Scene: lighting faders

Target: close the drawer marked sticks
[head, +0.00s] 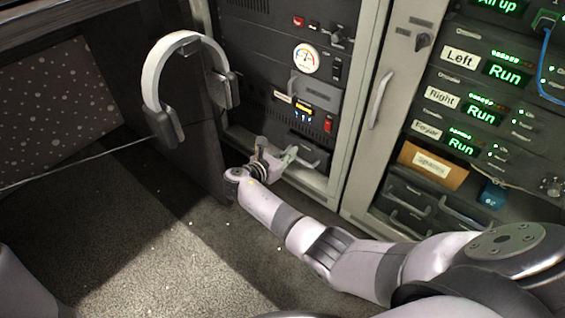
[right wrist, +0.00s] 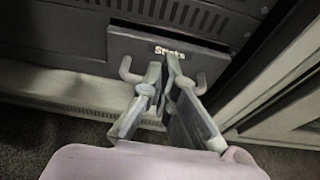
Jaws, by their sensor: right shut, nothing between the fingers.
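The dark drawer marked sticks (right wrist: 200,37) is low in the rack in the right wrist view. Its label is partly covered from below by my fingertips, and its pale handle shows on both sides of them. In the head view the drawer's handle (head: 309,160) shows at the bottom of the rack. My right gripper (head: 283,157) is at the drawer front, fingers shut and empty. Its fingertips (right wrist: 167,65) are in front of the handle's middle; contact is not clear. My left gripper is not in view.
Headphones (head: 185,50) are at the left. A second rack (head: 400,90) stands at the right with lit panels, a box marked spares (head: 432,163) and lower handles. The carpet (head: 150,240) in front is clear.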

